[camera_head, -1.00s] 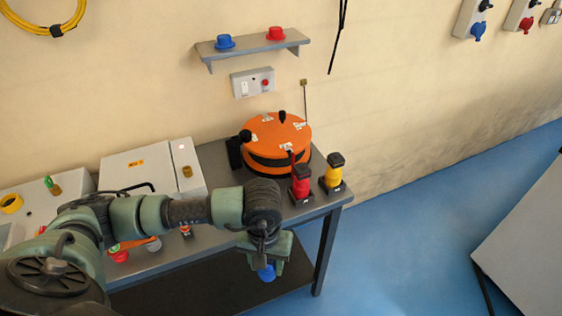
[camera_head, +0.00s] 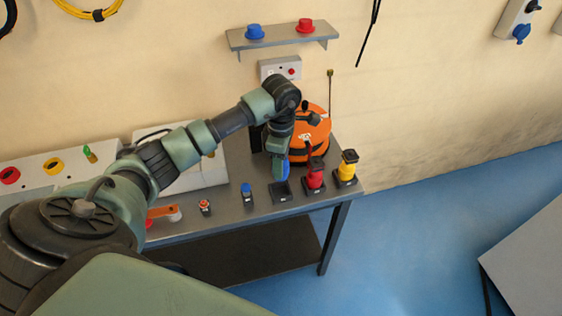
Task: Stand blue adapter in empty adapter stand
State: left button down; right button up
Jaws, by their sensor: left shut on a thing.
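My left gripper (camera_head: 281,157) points down over the table and is shut on the blue adapter (camera_head: 282,170). The blue adapter hangs from the jaws and looks roughly upright. An empty black adapter stand (camera_head: 281,194) sits on the table just below it in the picture. The adapter's lower end shows close to the stand's back edge; I cannot tell whether they touch. A red adapter (camera_head: 315,178) and a yellow adapter (camera_head: 347,168) stand in their own stands to the right. My right gripper is not in view.
An orange round machine (camera_head: 315,138) stands behind the gripper. A small blue-topped item (camera_head: 247,193) and a small red-topped item (camera_head: 204,206) are on the grey table (camera_head: 225,208) to the left. A wall shelf (camera_head: 282,37) holds blue and red pieces.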

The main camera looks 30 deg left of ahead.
pick_arm(q)
jog(key=shift+f+b, duration=0.2)
jog(key=shift+b, duration=0.25)
notch_tip(320, 180, down, 5)
jog(key=b, duration=0.4)
jog(key=shift+f, duration=0.15)
jog(key=shift+b, duration=0.8)
dwell(1.1)
jog(key=shift+f+b, duration=1.55)
jog(key=shift+f, duration=0.1)
jog(key=c, duration=0.7)
grip_release()
jog(key=shift+r, duration=0.1)
jog(key=shift+o, duration=0.2)
